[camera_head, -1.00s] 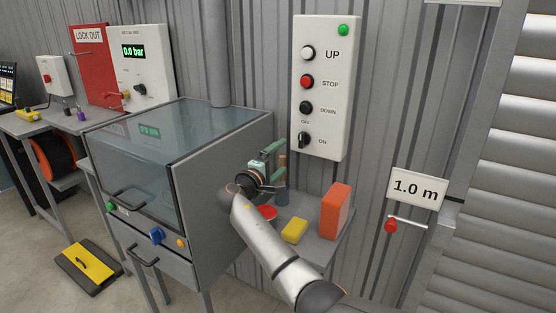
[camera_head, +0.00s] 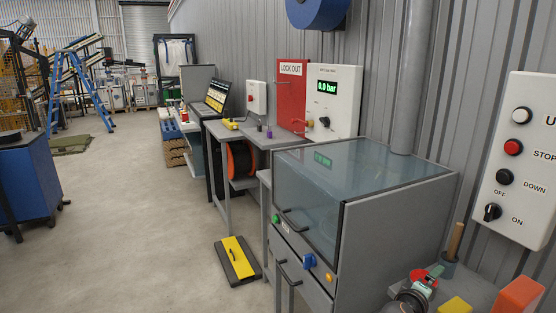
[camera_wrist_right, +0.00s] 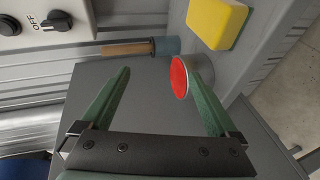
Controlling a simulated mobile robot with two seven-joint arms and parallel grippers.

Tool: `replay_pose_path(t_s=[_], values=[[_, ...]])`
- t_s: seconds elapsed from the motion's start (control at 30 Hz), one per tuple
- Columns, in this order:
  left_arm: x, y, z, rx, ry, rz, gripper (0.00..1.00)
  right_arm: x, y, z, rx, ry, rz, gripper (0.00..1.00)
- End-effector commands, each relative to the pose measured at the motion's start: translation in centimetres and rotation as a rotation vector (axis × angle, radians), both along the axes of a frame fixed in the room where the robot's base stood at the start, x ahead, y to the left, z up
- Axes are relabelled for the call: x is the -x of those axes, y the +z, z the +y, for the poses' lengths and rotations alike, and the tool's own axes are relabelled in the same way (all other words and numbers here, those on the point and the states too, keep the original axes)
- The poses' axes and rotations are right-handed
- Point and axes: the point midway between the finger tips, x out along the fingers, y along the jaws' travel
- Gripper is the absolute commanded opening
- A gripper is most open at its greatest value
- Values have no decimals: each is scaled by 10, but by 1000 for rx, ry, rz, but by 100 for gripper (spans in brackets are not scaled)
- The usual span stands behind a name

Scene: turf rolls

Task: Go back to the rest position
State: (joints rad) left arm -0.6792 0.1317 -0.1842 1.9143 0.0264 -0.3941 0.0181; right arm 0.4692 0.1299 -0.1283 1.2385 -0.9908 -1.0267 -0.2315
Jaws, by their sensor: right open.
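My right gripper (camera_head: 424,284) is low at the right of the head view, partly cut off by the bottom edge. In the right wrist view its two green fingers (camera_wrist_right: 160,72) are spread wide with nothing between them. A red-topped tin (camera_wrist_right: 180,77) lies beyond them, near the right fingertip, and also shows in the head view (camera_head: 430,272). Whether finger and tin touch cannot be told. My left gripper is not in view.
A wooden-handled tool (camera_head: 456,240) stands in a blue-grey holder. A yellow sponge (camera_head: 455,305) and an orange block (camera_head: 519,297) are nearby. A grey cabinet (camera_head: 390,230) with a clear lid stands left of the gripper. Open floor (camera_head: 140,220) lies at the left.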

Motion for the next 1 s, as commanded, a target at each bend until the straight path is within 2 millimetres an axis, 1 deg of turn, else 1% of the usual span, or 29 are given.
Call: replay_pose_path(t_s=[0.03,0.1,0.17,0.2,0.27,0.3,0.37,0.4,0.43,0.47,0.5,0.57,0.6,0.7,0.8,0.83,0.9,1.0], values=[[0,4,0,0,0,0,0,13,-27,12,-62,43,14,95],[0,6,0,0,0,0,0,30,-59,31,-153,98,20,95],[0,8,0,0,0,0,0,48,-86,47,-238,140,26,95],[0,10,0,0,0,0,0,62,-103,59,-300,167,31,95],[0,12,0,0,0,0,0,84,-126,79,-397,204,33,95],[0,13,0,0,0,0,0,101,-140,92,-465,224,35,95],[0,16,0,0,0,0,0,127,-158,111,-568,248,35,95],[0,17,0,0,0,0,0,145,-168,125,-639,261,33,95],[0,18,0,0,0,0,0,159,-174,134,-692,268,31,95],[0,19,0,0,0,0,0,173,-179,144,-745,274,27,95],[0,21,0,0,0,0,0,191,-184,156,-819,277,23,95],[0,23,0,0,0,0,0,220,-189,174,-925,276,14,95],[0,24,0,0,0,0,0,238,-190,186,-996,270,6,95],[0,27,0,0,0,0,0,277,-187,209,-1151,247,-18,95],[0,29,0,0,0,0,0,304,-181,224,-1266,219,-42,95],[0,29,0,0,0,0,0,310,-179,227,-1293,212,-49,95],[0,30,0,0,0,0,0,321,-175,232,-1338,197,-60,95],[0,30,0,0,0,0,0,327,-172,236,-1370,186,-70,95]])
